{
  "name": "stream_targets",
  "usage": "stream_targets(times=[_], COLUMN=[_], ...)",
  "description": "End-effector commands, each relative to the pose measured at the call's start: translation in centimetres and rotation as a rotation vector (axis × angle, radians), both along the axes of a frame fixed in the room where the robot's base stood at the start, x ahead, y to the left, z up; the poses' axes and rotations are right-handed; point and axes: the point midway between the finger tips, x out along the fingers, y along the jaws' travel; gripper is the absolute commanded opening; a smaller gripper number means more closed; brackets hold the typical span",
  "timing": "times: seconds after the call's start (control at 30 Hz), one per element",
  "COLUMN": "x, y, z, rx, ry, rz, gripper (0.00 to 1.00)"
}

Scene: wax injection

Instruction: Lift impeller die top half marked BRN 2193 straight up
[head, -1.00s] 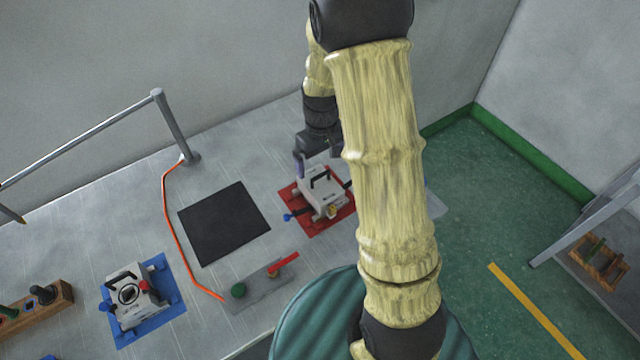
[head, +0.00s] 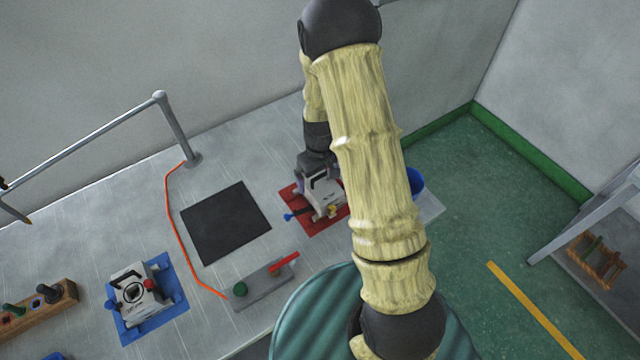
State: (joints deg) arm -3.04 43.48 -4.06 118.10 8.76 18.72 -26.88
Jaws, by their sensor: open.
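A pale grey die (head: 325,203) with a dark handle on top sits on a red mat (head: 303,222), with a blue knob at its left and a yellow part at its front. My gripper (head: 316,176) is low over this die, at its handle, with its jaws open; whether the fingers straddle the handle is too small to tell. A second pale die (head: 137,293) with a black ring mark and a red knob sits on a blue mat (head: 164,330) at the lower left. The lettering on both dies is too small to read, so I cannot tell which is BRN 2193.
A black square pad (head: 225,222) lies left of the red mat, clear. An orange cable (head: 172,235) runs to a grey plate with a green button (head: 240,289) and red lever (head: 285,262). A metal post (head: 178,130) stands behind. A blue container (head: 415,181) shows beside my arm.

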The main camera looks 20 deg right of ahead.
Motion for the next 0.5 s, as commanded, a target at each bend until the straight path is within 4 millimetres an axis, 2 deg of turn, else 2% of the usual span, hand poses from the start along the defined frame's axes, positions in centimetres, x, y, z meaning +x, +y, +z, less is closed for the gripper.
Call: stream_targets(times=[0.2,0.5], x=[0.0,0.0], y=[0.0,0.0], z=[-2.2,-2.6], rx=[0.000,0.000], ry=[0.001,-0.001], rz=[0.000,0.000], gripper=[1.00,1.00])
